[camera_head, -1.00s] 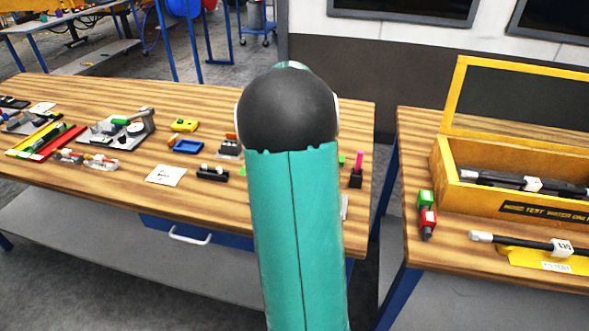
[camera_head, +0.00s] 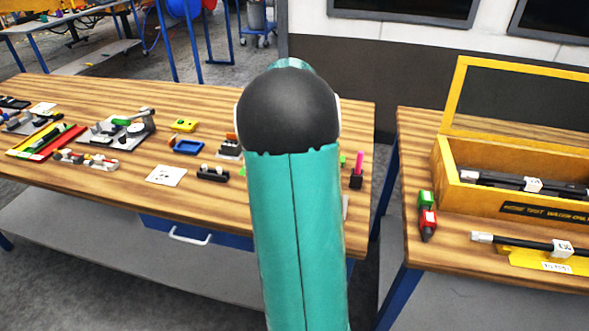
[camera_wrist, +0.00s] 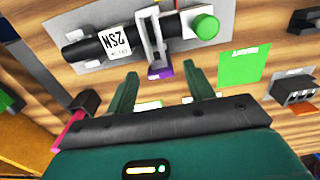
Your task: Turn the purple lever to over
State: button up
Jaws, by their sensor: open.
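The purple lever end (camera_wrist: 160,72) shows in the wrist view, at the near end of a grey upright clamp piece (camera_wrist: 150,35). It lies between and just beyond the fingertips of my gripper (camera_wrist: 161,74). The two dark green fingers are spread apart, with nothing held between them. A black cylinder (camera_wrist: 85,47) with a white label and a green round end (camera_wrist: 206,27) passes by the clamp on a grey plate. In the head view, my arm hides my gripper and the lever.
A green card (camera_wrist: 243,65) lies right of the fingers. A grey block (camera_wrist: 293,90) sits further right. A pink-and-black item (camera_wrist: 80,115) is close on the left. On the wooden table (camera_head: 110,190) stand several small fixtures. A yellow case (camera_head: 445,165) stands on the right table.

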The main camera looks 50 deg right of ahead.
notch_tip(320, 180, up, 13)
jog(key=shift+f, duration=0.2)
dwell(0.6)
jog(key=w+a+r+n+t, duration=0.1)
jog(key=a+r+n, duration=0.15)
jog(key=a, duration=0.85)
jog(key=w+a+r+n+t, duration=0.15)
jog(key=a+n, duration=0.25)
jog(key=a, duration=0.7)
jog(key=s+a+f+n+t, duration=0.1)
jog(key=s+a+n, duration=0.1)
jog(key=a, duration=0.4)
jog(key=s+a+f+n+t, duration=0.1)
jog(key=s+a+f+n, duration=0.1)
jog(key=s+a, duration=0.2)
jog(key=s+a+f+n+t, duration=0.1)
jog(key=s+a+f+n, duration=0.1)
jog(key=a, duration=0.7)
jog(key=shift+s+n, duration=0.45)
jog(key=shift+s, duration=0.55)
jog(key=c, duration=0.4)
jog(key=shift+o, duration=0.2)
